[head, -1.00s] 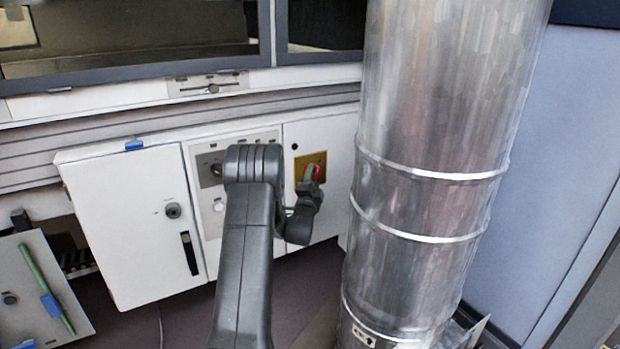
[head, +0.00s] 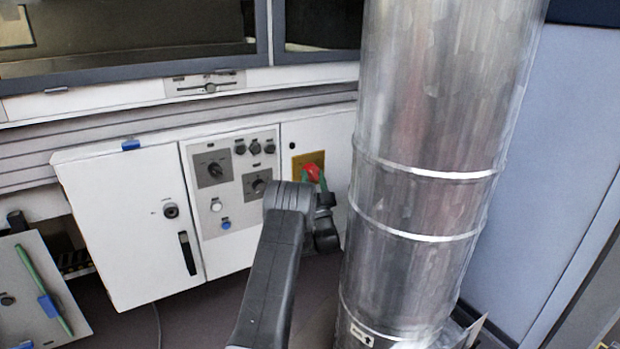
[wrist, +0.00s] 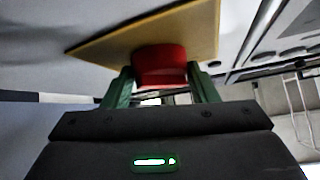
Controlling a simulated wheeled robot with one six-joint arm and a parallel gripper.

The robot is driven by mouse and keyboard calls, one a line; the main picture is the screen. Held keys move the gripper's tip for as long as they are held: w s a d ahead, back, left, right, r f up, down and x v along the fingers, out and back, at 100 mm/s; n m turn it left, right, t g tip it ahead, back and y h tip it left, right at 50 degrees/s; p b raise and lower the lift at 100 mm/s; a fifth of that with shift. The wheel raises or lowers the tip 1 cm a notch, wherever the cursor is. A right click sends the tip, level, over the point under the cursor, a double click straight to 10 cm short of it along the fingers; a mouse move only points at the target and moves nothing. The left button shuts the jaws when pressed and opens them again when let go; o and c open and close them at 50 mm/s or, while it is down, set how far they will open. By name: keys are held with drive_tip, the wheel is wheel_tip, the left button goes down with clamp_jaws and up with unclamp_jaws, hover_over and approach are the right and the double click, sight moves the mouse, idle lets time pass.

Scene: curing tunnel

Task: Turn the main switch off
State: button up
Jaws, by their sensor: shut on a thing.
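The main switch is a red knob (head: 312,172) on a yellow plate (head: 301,161), on the right part of the white cabinet front. My gripper (head: 321,180) reaches it from the lower right, its green fingers against the knob. In the wrist view the red knob (wrist: 160,63) sits between the two green fingers of my gripper (wrist: 162,84), which are shut on it. The yellow plate (wrist: 198,28) is tilted in that view. The knob's exact angle and any position marks cannot be made out.
A large metal duct (head: 430,130) stands close to the right of the switch and my gripper. A grey panel with dark knobs and buttons (head: 232,172) lies to the left. A white cabinet door (head: 125,230) and an open flap with a green rod (head: 40,285) are further left.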

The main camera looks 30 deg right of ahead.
drive_tip(key=n+y, duration=0.2)
drive_tip(key=shift+d+r+n, duration=0.1)
drive_tip(key=shift+r+n, duration=0.15)
drive_tip(key=shift+n, duration=0.05)
drive_tip(key=shift+r+n+t+y, duration=0.1)
drive_tip(key=shift+n+t+y, duration=0.2)
drive_tip(key=shift+y, duration=0.3)
drive_tip(key=o, duration=0.7)
drive_tip(key=shift+r, duration=0.1)
drive_tip(key=shift+f, duration=0.2)
drive_tip(key=shift+r, duration=0.1)
wheel_tip(320, 180, up, 10)
drive_tip(key=p, duration=0.3)
drive_tip(key=shift+p, duration=0.35)
wheel_tip(320, 180, down, 11)
drive_tip(key=b, duration=0.4)
drive_tip(key=shift+r+m+h, duration=0.3)
drive_tip(key=shift+m+h, duration=0.4)
